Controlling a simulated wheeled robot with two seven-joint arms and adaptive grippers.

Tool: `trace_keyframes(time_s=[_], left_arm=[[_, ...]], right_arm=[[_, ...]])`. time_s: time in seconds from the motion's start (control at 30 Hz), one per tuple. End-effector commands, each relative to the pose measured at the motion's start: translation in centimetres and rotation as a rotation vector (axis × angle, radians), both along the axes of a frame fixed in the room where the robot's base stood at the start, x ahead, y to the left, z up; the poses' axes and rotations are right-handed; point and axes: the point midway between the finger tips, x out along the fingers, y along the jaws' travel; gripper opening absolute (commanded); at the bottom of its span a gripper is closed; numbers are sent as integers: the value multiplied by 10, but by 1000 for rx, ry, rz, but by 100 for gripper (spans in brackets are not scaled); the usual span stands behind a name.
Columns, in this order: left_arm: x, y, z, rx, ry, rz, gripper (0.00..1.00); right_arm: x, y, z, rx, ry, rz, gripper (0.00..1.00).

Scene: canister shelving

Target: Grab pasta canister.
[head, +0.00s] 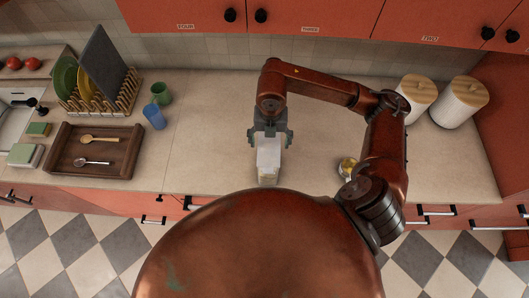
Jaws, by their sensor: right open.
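A tall pale, partly see-through canister (268,161) stands on the counter near its front edge, in the middle of the head view. Its contents are too small to make out, so I cannot tell whether it is the pasta canister. My right gripper (271,141) is open, with its fingers at either side of the canister's top end. I cannot tell whether they touch it. My left gripper is not in view.
A blue cup (154,117), a green mug (161,93), a dish rack (97,100) and a wooden tray (54,148) are at the left. The counter left of the gripper is clear.

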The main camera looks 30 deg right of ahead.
Motion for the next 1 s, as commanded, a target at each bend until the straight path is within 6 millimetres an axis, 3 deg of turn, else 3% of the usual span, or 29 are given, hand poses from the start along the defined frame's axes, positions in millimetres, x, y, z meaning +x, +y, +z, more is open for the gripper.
trace_keyframes(time_s=[0.1,0.3,0.4,0.6,0.8,1.0], left_arm=[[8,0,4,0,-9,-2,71],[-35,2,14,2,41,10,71],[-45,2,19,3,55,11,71],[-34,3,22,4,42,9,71],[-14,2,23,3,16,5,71],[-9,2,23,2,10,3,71]], right_arm=[[-1,-1,-14,0,7,-3,75],[2,3,-36,2,11,-3,75],[3,5,-51,2,9,-4,75],[4,5,-70,1,6,-2,75],[4,5,-71,2,5,0,75],[4,6,-71,2,5,1,62]])
